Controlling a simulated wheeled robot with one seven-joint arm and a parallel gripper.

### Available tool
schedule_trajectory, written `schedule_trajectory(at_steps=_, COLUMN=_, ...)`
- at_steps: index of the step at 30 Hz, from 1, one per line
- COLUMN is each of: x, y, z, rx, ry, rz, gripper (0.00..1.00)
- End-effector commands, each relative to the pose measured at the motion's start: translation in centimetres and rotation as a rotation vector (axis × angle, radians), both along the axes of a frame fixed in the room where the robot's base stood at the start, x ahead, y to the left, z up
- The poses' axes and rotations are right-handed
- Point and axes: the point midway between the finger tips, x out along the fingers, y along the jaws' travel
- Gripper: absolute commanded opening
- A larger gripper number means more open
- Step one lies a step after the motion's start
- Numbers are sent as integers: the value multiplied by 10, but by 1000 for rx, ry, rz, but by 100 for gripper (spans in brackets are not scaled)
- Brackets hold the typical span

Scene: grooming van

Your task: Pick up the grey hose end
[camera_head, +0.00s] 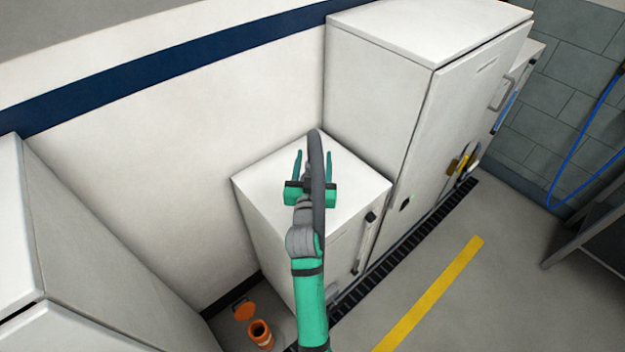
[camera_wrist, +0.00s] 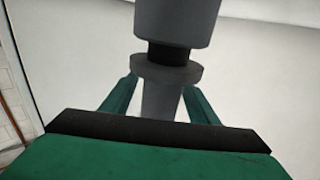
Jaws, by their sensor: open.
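The grey hose end (camera_wrist: 176,24) fills the upper middle of the wrist view. It has a wide grey body, a black band, a grey collar and a narrower grey part below, which lies between my two green fingers. In the head view a dark grey curved hose (camera_head: 317,165) passes over my gripper (camera_head: 314,152), and its end is hard to make out there. My gripper is open, with one finger on each side of the narrow part. I cannot tell whether either finger touches it.
A low white cabinet (camera_head: 262,186) lies below my gripper in the head view. A tall white cabinet (camera_head: 385,85) stands to its right. An orange container (camera_head: 261,335) is on the floor at the lower left. The floor with the yellow stripe (camera_head: 430,292) is clear.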

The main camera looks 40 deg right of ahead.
Motion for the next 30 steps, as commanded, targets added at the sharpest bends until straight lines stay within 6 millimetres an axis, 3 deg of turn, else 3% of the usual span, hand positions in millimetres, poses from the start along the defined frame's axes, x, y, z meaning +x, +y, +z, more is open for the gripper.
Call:
schedule_trajectory(at_steps=5, x=0, y=0, z=0, rx=0, ry=0, rz=0, gripper=54)
schedule_trajectory(at_steps=12, x=0, y=0, z=0, rx=0, ry=0, rz=0, gripper=1)
schedule_trajectory(at_steps=22, x=0, y=0, z=9, rx=-3, ry=-3, rz=0, gripper=1)
schedule_trajectory(at_steps=30, x=0, y=1, z=57, rx=-4, ry=-6, rz=1, gripper=1)
